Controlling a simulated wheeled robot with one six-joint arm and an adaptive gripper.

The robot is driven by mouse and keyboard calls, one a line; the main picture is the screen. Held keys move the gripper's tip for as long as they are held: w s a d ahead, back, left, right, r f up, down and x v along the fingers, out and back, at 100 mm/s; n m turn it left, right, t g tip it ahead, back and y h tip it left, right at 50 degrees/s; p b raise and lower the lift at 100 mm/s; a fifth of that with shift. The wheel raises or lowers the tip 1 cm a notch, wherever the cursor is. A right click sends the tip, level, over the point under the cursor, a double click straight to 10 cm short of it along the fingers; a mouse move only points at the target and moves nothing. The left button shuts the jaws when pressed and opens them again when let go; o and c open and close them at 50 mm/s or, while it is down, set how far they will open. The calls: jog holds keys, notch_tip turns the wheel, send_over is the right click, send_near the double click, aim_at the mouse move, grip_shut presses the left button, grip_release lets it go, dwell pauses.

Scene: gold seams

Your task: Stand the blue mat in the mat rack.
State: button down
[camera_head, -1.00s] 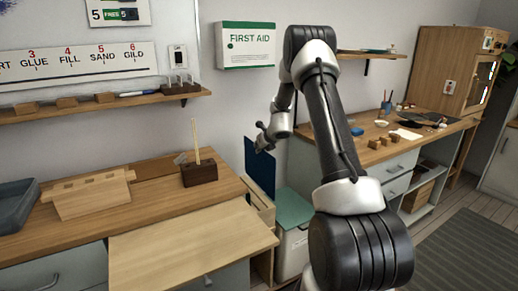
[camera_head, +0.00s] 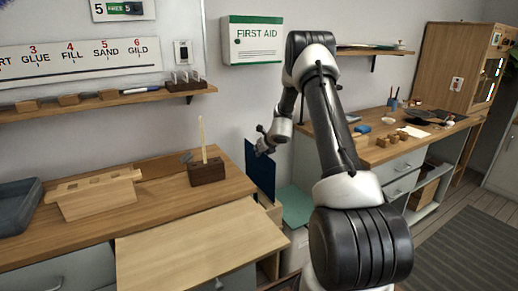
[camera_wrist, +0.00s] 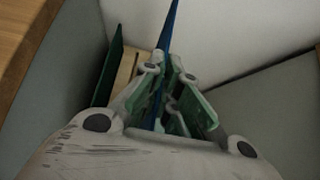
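The blue mat (camera_head: 260,172) is a thin dark-blue sheet held upright just past the right end of the bench. My gripper (camera_head: 265,145) is at its upper right edge. In the wrist view the mat (camera_wrist: 171,25) is seen edge-on, running between the fingers of my gripper (camera_wrist: 170,78), which are shut on it. The mat rack (camera_head: 273,210) shows as a pale wooden piece at the mat's lower end; wood also shows beside the fingers in the wrist view (camera_wrist: 127,70). I cannot tell whether the mat's lower edge is inside a slot.
A dark-green sheet (camera_wrist: 108,65) stands left of the wood in the wrist view. A green-topped box (camera_head: 294,207) is right of the rack. The bench (camera_head: 130,170) with a wooden block (camera_head: 207,172) is on the left; a second workbench (camera_head: 400,150) is on the right.

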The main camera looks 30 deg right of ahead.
aim_at(267, 167)
jog(key=shift+f, duration=5.8)
jog(key=c, duration=1.6)
grip_release()
jog(key=shift+o, duration=0.2)
jog(key=shift+s, duration=0.1)
jog(key=shift+v, duration=4.45)
jog(key=shift+r, duration=0.1)
